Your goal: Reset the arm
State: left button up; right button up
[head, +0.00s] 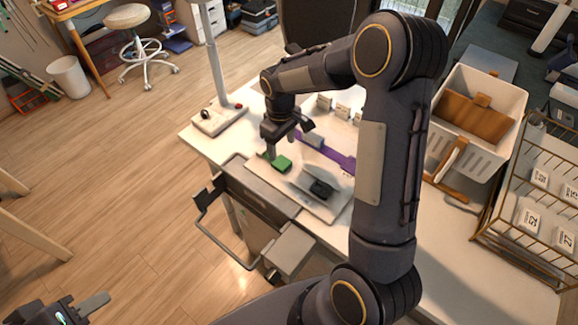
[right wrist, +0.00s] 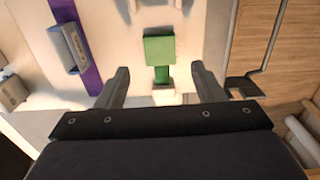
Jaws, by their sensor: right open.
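My right gripper (head: 287,142) is open over the white worktable (head: 222,146), and no object is held in it. A green block (head: 283,163) lies just below it on a pale board. In the right wrist view the green block (right wrist: 160,50) shows ahead, between the two spread fingers (right wrist: 162,86) and beyond their tips. A narrower green part and a pale piece show below the block there. My left gripper (head: 62,311) is at the bottom left corner, over the floor and away from the table, partly cut off by the frame.
A purple strip (head: 340,158) with a grey piece lies behind the block. A dark object (head: 320,188) sits on the board. A white bin (head: 497,93) and a wire rack (head: 496,222) stand to the right. A drawer handle (head: 222,240) juts from the table front. Open floor lies left.

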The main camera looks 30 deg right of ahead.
dwell(0.3)
jog(key=s+a+r+m+t+y, duration=0.1)
jog(key=s+r+m+t+y, duration=0.15)
jog(key=s+r, duration=1)
jog(key=s+a+r+m+t+y, duration=0.1)
jog(key=s+a+m+t, duration=0.2)
jog(key=s, duration=0.9)
jog(key=shift+s+a+m, duration=0.35)
jog(key=shift+a, duration=0.65)
